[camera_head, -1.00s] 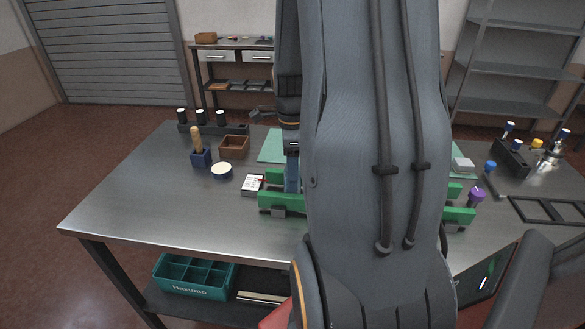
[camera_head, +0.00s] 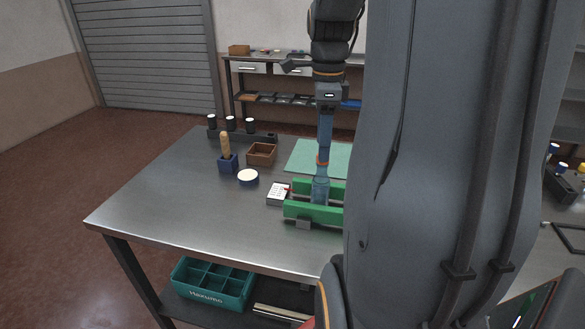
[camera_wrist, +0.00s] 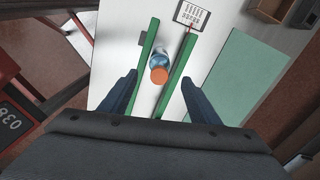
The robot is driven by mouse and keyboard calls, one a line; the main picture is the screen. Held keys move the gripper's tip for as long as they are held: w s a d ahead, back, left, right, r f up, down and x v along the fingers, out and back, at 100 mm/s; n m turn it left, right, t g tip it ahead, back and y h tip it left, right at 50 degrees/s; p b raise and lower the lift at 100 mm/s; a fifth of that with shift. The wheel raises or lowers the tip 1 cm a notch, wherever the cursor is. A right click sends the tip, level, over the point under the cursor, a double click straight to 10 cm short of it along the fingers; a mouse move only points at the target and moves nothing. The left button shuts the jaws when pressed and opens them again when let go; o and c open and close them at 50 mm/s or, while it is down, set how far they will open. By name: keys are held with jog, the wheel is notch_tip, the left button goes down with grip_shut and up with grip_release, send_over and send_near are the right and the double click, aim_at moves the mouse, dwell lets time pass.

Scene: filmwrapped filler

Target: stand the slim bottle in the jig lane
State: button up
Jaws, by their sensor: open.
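The slim bottle, pale blue with an orange cap, stands upright between the green rails of the jig; its body (camera_head: 320,190) shows in the head view. In the wrist view its cap (camera_wrist: 159,75) faces the camera and its body lies between the two rails. The green jig (camera_head: 312,212) is on the steel table, its right part hidden behind my arm; its rails also show in the wrist view (camera_wrist: 147,62). My gripper (camera_wrist: 159,78) is open, its blue fingers apart on either side of the bottle's cap, not touching it. In the head view my gripper (camera_head: 324,150) is above the bottle.
A white card (camera_head: 278,194) lies left of the jig. A round tub (camera_head: 248,177), a blue holder (camera_head: 229,164) with a tan-handled tool and a brown box (camera_head: 262,154) stand farther left. A green mat (camera_head: 305,156) lies behind the jig. The table's front left is clear.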

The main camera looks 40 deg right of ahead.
jog(key=a+f+n, duration=0.4)
jog(key=a+n, duration=0.4)
jog(key=s+a+f+n+t, duration=0.1)
jog(key=a+f+n, duration=0.3)
jog(key=a+n, duration=0.4)
jog(key=s+a+f+n, duration=0.1)
jog(key=a+f+n, duration=0.2)
jog(key=a+n, duration=0.5)
jog(key=shift+s+f+n, duration=0.25)
jog(key=shift+f+n, duration=0.15)
jog(key=shift+n, duration=0.4)
